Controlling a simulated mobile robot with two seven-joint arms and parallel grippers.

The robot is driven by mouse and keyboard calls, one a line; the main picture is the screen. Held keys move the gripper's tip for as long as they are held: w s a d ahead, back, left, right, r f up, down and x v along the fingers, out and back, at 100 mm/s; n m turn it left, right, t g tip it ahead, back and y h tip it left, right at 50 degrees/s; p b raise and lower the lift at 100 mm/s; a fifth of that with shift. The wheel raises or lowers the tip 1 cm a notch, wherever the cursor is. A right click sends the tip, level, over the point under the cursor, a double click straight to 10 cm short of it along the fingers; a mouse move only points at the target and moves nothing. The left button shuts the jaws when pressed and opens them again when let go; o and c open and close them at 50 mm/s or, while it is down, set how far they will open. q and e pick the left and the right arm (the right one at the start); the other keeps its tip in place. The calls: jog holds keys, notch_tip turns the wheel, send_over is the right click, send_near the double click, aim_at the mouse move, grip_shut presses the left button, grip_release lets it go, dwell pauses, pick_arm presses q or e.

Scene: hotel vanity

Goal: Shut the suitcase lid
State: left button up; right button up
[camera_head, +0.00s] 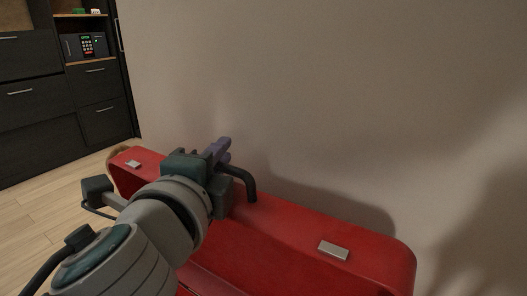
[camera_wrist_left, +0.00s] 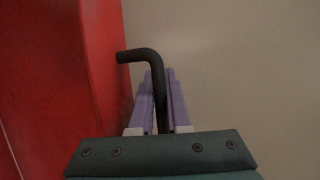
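The red suitcase (camera_head: 315,226) stands by the wall, its red side with a silver latch (camera_head: 333,250) facing up. A second silver latch (camera_head: 133,163) is at its far left end. A black bent handle (camera_head: 249,184) sticks out from the red surface. My left gripper (camera_head: 219,151) is at the handle, above the suitcase edge. In the left wrist view, its two purple fingers (camera_wrist_left: 160,100) are close together, with the black handle (camera_wrist_left: 151,56) filling the gap between them. My left arm hides the middle of the suitcase. My right gripper is not in view.
A plain beige wall (camera_head: 330,100) rises close behind the suitcase. Dark cabinets (camera_head: 45,105) with a small safe (camera_head: 86,45) stand at the back left. Light wood floor (camera_head: 40,220) is clear at the left.

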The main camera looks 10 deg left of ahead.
pick_arm(q)
grip_shut()
dwell(1.1)
jog(key=shift+s+r, duration=0.1)
jog(key=shift+s, duration=0.05)
jog(key=shift+s+a, duration=0.25)
jog(key=shift+s, duration=0.35)
jog(key=shift+s+a, duration=0.2)
jog(key=shift+s, duration=0.35)
jog(key=shift+w+d, duration=0.1)
jog(key=shift+w, duration=0.1)
jog(key=shift+o, duration=1.6)
grip_release()
jog(key=shift+w, duration=0.1)
